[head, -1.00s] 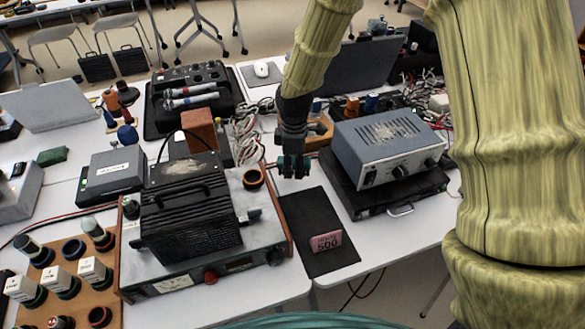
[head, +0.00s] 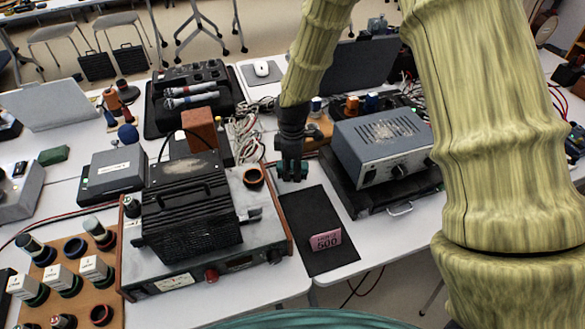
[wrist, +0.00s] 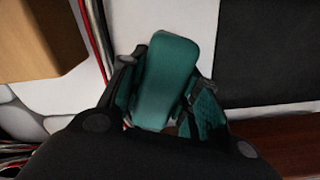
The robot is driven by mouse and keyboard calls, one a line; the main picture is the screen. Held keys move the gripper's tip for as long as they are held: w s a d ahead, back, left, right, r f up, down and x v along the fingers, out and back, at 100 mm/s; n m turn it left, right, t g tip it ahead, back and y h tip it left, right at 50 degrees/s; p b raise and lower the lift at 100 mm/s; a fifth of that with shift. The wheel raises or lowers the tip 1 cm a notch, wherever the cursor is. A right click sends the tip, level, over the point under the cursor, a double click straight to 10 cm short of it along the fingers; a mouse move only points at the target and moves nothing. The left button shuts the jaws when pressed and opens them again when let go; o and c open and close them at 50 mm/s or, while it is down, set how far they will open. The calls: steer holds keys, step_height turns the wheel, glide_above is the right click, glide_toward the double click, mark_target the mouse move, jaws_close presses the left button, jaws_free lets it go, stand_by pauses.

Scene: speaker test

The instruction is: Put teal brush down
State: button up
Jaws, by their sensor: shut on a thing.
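The teal brush (wrist: 168,75) is between the fingers of my gripper (wrist: 165,108) in the wrist view, with its broad flat teal face showing. My gripper is shut on it. In the head view my gripper (head: 291,172) points down over the white table, just beyond the far left corner of the black mat (head: 305,215). The brush is hard to tell apart from the dark teal fingers there. I cannot tell how high it is above the table.
A pink block (head: 326,240) sits on the mat's near part. A black-finned device on a wood-sided unit (head: 188,215) stands left of the mat, a grey-blue power unit (head: 380,145) right. Red and black cables (wrist: 97,35) run beside the brush. The mat's middle is clear.

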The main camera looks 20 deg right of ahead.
mark_target(292, 164)
steer(key=o, duration=1.2)
steer(key=shift+c, duration=0.2)
step_height(292, 164, up, 12)
steer(key=shift+r, duration=0.15)
